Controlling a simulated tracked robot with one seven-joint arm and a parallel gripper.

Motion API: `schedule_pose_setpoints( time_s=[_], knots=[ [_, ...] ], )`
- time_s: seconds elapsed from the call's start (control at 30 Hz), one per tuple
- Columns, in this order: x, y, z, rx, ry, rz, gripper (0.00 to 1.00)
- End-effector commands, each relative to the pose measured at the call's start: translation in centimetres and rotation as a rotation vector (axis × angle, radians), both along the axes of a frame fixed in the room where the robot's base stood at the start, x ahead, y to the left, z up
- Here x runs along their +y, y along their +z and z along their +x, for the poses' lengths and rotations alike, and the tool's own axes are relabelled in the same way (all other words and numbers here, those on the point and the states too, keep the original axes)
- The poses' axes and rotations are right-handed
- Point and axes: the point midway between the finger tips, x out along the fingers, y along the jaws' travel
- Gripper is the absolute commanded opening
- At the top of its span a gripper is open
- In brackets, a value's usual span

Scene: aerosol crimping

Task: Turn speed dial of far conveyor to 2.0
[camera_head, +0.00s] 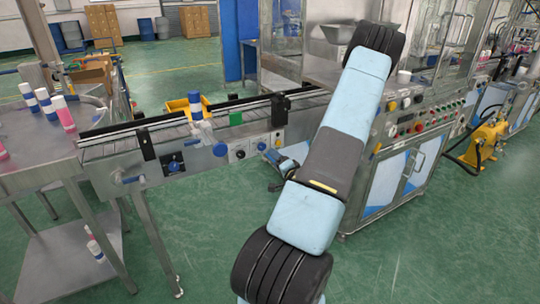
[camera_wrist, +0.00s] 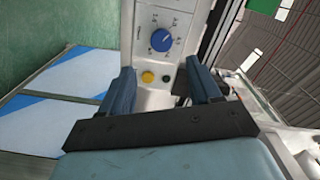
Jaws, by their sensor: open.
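In the wrist view a blue speed dial (camera_wrist: 162,40) with a numbered scale sits on a pale panel (camera_wrist: 148,14). Its pointer reading is too small to tell. My gripper (camera_wrist: 160,68) is open and empty. Its two blue-grey fingers are spread either side of the panel, and the dial lies beyond the tips, roughly between them, apart from both. In the head view my arm crosses the middle and I cannot make out the gripper. A blue dial (camera_head: 175,166) shows on the front of the left conveyor (camera_head: 110,152); the far conveyor's dial cannot be picked out there.
Yellow (camera_wrist: 147,77) and dark green (camera_wrist: 166,78) buttons sit below the dial. Blue-and-white doors (camera_wrist: 60,95) lie left of the panel. In the head view a machine (camera_head: 425,112) with several buttons stands right of my arm. A steel table (camera_head: 30,150) carries cans at left. Green floor is open in front.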

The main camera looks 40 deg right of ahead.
Motion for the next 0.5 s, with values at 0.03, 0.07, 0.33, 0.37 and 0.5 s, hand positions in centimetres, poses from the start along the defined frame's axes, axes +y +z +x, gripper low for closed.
schedule_pose_setpoints(
  time_s=[0.03,0.07,0.33,0.37,0.5],
  knots=[
    [0.1,0.0,-1.0,0.001,-0.002,0.001,0.63],
    [0.3,-0.1,-1.5,0.002,-0.002,0.003,0.63],
    [1.0,-0.1,-4.6,0.001,-0.002,0.000,0.63],
    [1.1,-0.1,-4.7,0.001,-0.002,0.000,0.63],
    [1.2,-0.1,-5.1,0.001,0.000,0.000,0.63]
  ],
)
